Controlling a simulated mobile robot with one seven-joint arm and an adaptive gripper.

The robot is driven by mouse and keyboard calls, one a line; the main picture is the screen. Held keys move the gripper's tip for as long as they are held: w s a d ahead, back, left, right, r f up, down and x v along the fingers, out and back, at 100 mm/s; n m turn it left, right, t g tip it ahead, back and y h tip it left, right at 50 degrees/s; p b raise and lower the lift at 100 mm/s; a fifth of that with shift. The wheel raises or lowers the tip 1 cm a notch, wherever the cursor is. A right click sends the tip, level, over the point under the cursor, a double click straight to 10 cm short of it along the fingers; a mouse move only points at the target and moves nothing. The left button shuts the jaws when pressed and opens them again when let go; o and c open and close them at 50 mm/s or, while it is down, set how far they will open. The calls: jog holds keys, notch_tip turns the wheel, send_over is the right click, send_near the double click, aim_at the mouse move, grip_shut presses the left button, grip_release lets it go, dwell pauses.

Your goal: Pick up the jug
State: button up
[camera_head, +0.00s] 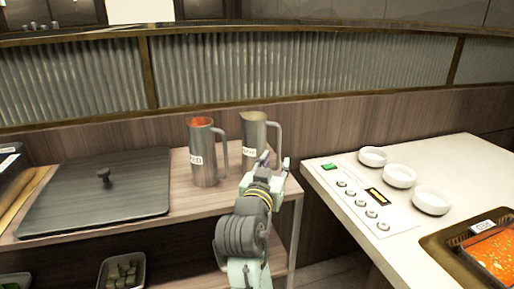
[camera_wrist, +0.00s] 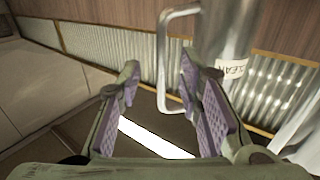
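Two metal jugs stand side by side on the wooden counter. The left jug (camera_head: 205,160) holds red sauce and has a label reading RED. The right jug (camera_head: 253,130) has a handle on its right side and is partly hidden behind my gripper (camera_head: 270,166). My gripper (camera_wrist: 160,90) is open and empty, with purple pads. Whether the handle lies within the finger depth I cannot tell.
A dark lidded pan (camera_head: 100,195) is left of the jugs. A white counter (camera_head: 440,165) at right carries small white bowls (camera_head: 399,175), a control panel (camera_head: 362,205) and a tray of orange food (camera_head: 497,254). A corrugated glass partition (camera_head: 300,65) runs behind. A gap separates the counters.

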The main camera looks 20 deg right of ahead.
aim_at(279, 151)
jog(key=p+x, duration=0.1)
jog(key=x, duration=0.1)
jog(key=r+p+x, duration=0.1)
jog(key=x, duration=0.2)
jog(key=shift+a+r, duration=0.1)
jog(key=shift+w, duration=0.35)
jog(key=shift+c, duration=0.2)
grip_shut()
dwell(0.5)
